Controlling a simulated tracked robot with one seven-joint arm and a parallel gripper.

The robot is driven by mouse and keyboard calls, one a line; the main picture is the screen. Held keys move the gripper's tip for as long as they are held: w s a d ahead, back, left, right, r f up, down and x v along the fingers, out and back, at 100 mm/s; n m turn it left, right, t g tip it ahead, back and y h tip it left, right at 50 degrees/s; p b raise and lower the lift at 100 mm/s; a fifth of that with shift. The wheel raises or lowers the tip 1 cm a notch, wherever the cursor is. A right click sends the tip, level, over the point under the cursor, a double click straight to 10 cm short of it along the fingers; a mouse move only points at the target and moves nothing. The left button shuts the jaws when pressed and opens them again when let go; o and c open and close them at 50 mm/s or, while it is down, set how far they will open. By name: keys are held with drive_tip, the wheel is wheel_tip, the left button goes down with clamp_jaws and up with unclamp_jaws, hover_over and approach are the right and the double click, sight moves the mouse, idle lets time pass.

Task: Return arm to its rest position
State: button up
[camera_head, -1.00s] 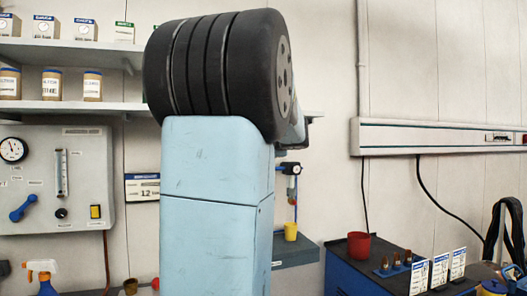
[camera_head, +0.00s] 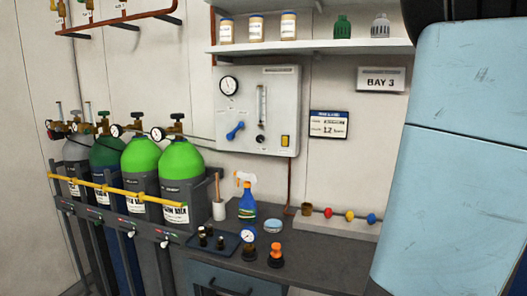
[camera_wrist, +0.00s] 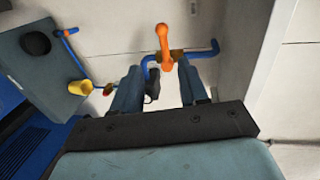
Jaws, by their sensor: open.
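My gripper (camera_wrist: 161,72) shows in the wrist view with its two fingers apart and nothing held between them. Beyond the fingertips is a valve with an orange handle (camera_wrist: 164,45) on a blue pipe (camera_wrist: 205,52) at the wall. The handle appears between the fingers in the picture; I cannot tell how far off it is. In the head view a pale blue link of my arm fills the right side, and my gripper is out of that view.
Several gas cylinders (camera_head: 141,157) stand in a rack at left, behind a yellow bar (camera_head: 118,188). A bench (camera_head: 330,262) holds a spray bottle (camera_head: 246,200) and small items. A gauge panel (camera_head: 258,110) hangs above.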

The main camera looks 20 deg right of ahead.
drive_tip(key=w+a+f+n+g+y, duration=0.1)
drive_tip(key=w+a+f+n+y, duration=0.25)
drive_tip(key=a, duration=0.75)
drive_tip(key=w+a+f+n+y, duration=0.3)
drive_tip(key=a+f+n, duration=0.15)
drive_tip(key=a, duration=0.75)
drive_tip(key=w+a+f+n+g+y, duration=0.1)
drive_tip(key=w+a+f+n+y, duration=0.3)
drive_tip(key=a, duration=0.7)
drive_tip(key=s+a+f+n+g, duration=0.2)
drive_tip(key=s+a+f+n, duration=0.4)
drive_tip(key=a, duration=0.3)
drive_tip(key=s+a+f+n+g, duration=0.3)
drive_tip(key=s+a+f+n, duration=0.4)
drive_tip(key=a, duration=0.2)
drive_tip(key=shift+s+a+h, duration=0.3)
drive_tip(key=shift+a+h, duration=0.1)
drive_tip(key=shift+h, duration=0.05)
drive_tip(key=shift+f, duration=0.1)
